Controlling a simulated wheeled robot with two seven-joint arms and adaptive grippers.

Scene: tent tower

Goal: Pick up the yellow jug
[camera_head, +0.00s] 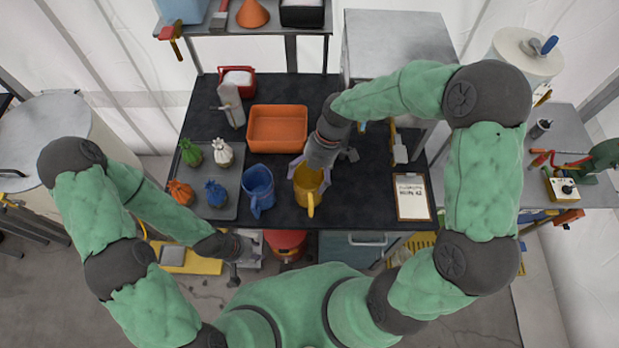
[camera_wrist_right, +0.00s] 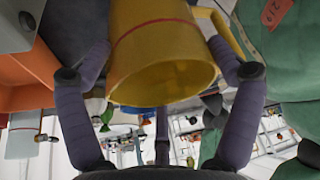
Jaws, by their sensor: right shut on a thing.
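The yellow jug (camera_head: 308,188) is near the front edge of the black table, just right of the blue jug, with its handle toward me. My right gripper (camera_head: 309,170) reaches down over it. In the right wrist view the fingers (camera_wrist_right: 165,70) are shut on the yellow jug (camera_wrist_right: 165,60), one on each side. I cannot tell whether its base touches the table. My left gripper (camera_head: 238,262) hangs low in front of the table, away from the jug; its fingers are too small and dark to read.
The blue jug (camera_head: 258,188) stands close on the left. An orange bin (camera_head: 277,128) is behind, and a grey tray (camera_head: 222,206) holds several coloured bundles. A clipboard (camera_head: 411,197) lies at the right. The black table (camera_head: 360,205) is bare between the yellow jug and clipboard.

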